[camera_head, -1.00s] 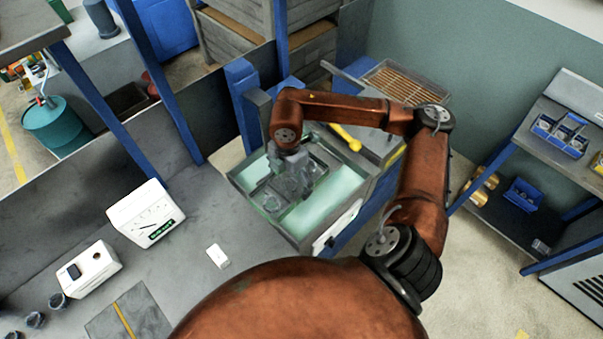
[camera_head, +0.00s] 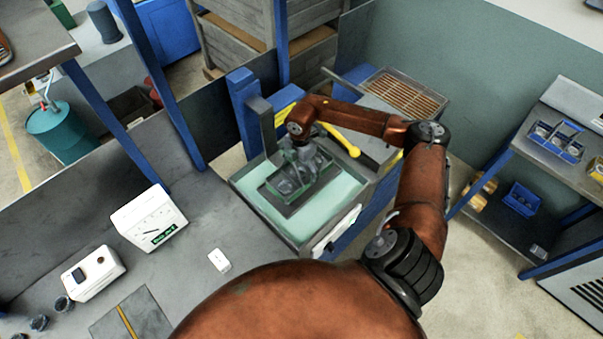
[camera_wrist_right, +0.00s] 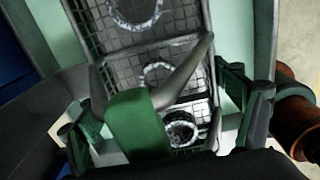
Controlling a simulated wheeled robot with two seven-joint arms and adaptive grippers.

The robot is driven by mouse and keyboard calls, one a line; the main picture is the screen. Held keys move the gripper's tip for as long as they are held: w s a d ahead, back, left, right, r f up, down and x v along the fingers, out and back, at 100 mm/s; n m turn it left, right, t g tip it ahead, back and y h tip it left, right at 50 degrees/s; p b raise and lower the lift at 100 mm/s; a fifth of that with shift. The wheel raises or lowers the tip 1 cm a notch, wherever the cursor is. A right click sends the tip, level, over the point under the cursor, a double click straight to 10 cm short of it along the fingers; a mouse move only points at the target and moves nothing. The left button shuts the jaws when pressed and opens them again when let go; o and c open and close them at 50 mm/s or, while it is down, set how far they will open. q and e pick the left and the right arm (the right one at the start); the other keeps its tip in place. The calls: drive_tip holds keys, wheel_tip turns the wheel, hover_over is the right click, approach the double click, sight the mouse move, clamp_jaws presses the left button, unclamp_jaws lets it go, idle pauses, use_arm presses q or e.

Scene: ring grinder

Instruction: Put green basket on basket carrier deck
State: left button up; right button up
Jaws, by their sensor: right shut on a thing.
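The green basket shows in the right wrist view as a wire-mesh basket (camera_wrist_right: 184,60) holding several metal rings, with a green grip (camera_wrist_right: 138,126) on its handle. My right gripper (camera_wrist_right: 157,128) is shut on this grip. In the head view my right gripper (camera_head: 303,157) is over the pale green tank (camera_head: 262,206). The basket is under it, inside a dark rectangular outline (camera_head: 288,208). The gripper partly hides it. I cannot tell which part of the outline is the carrier deck, or whether the basket touches it. My left gripper is out of view.
A grey and blue upright (camera_head: 262,125) stands at the tank's back left. A yellow handle (camera_head: 343,141) and a brown grate (camera_head: 402,95) lie behind and right. A white meter (camera_head: 149,217) stands on the bench at left. Blue baskets (camera_head: 556,141) sit on the right shelf.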

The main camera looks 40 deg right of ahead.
drive_tip(key=shift+w+d+f, duration=0.2)
drive_tip(key=shift+f, duration=1.65)
drive_tip(key=shift+f, duration=0.1)
drive_tip(key=o, duration=1.3)
wheel_tip(320, 180, up, 12)
drive_tip(key=shift+r+b, duration=0.1)
drive_tip(key=shift+b, duration=0.35)
